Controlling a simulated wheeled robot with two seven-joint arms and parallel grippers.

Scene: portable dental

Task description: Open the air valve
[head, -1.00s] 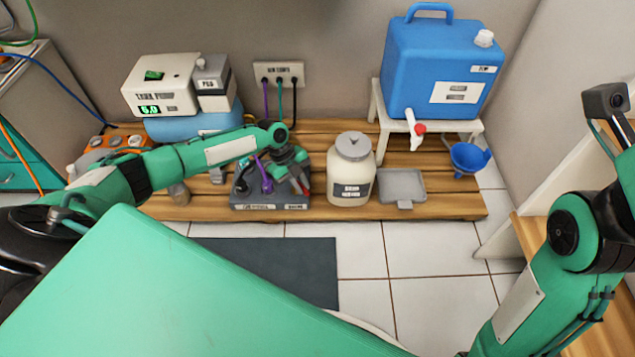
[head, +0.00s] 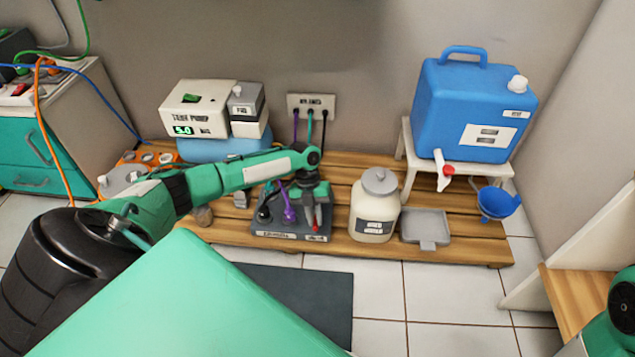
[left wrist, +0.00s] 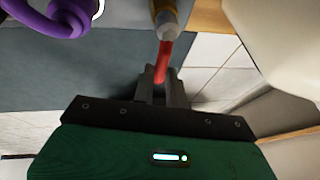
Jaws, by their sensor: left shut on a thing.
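A red lever (left wrist: 163,62) hangs below a brass-coloured fitting (left wrist: 168,15) in the left wrist view, which I take for the air valve. My left gripper (left wrist: 165,85) is shut on the lower end of this lever. In the head view my left gripper (head: 316,196) points down at the right end of a dark grey block (head: 290,236), and the red lever (head: 317,217) shows just below it. The fingers and the fitting are partly hidden there by my arm. My right gripper is out of view; only a piece of my right arm shows at the lower right.
Purple and black hose connectors (head: 289,207) stand on the block, left of my gripper. A cream jar (head: 374,212) stands close to its right, with a grey tray (head: 425,228) beyond. The blue water tank (head: 470,105) stands on a white stool.

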